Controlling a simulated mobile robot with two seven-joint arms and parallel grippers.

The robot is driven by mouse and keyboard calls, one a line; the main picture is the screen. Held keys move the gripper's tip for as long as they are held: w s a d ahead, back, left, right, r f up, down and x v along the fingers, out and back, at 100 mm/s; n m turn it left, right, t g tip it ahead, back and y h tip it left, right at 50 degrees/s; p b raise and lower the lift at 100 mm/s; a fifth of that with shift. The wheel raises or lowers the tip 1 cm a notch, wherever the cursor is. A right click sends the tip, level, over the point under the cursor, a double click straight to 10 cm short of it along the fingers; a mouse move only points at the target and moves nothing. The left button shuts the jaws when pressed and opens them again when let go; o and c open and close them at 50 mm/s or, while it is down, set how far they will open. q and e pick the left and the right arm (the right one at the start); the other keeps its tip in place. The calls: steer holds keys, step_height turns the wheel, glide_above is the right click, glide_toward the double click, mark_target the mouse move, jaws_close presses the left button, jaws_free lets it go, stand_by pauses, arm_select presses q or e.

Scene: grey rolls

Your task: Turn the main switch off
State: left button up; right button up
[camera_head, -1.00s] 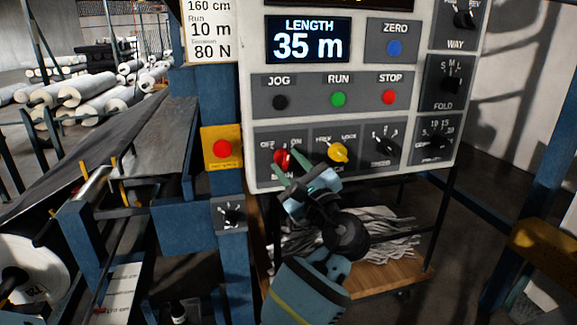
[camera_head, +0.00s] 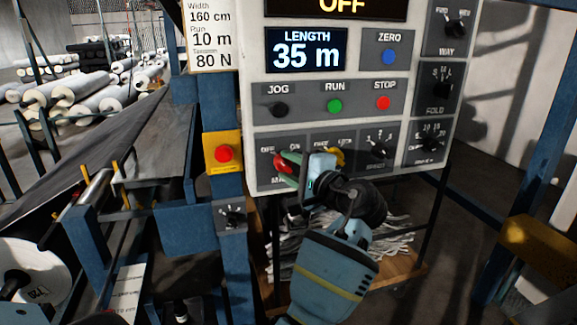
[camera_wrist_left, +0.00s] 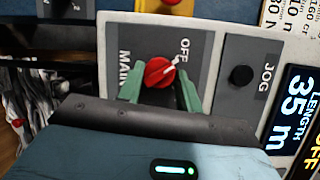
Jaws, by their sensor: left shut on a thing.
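The red main switch knob (camera_head: 281,163) is at the lower left of the control panel (camera_head: 257,100), partly hidden by my gripper. It also shows in the left wrist view (camera_wrist_left: 158,72), where its white pointer is turned toward the OFF label. The ON label is hidden there. My left gripper (camera_head: 284,169) is shut on the knob, with a green finger on each side of it, as the left wrist view (camera_wrist_left: 160,88) shows. The top display (camera_head: 341,7) reads OFF in yellow. My right gripper is not in view.
Jog (camera_head: 279,110), run (camera_head: 335,106) and stop (camera_head: 383,103) buttons are above. A red button on a yellow box (camera_head: 223,153) is close on the left.

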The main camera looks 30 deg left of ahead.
arm_select(q)
steer(key=shift+r+n+h, duration=0.1)
steer(key=shift+n+h, duration=0.2)
steer(key=shift+n, duration=0.2)
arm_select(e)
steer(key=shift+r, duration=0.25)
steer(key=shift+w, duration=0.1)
arm_select(q)
steer(key=o, duration=1)
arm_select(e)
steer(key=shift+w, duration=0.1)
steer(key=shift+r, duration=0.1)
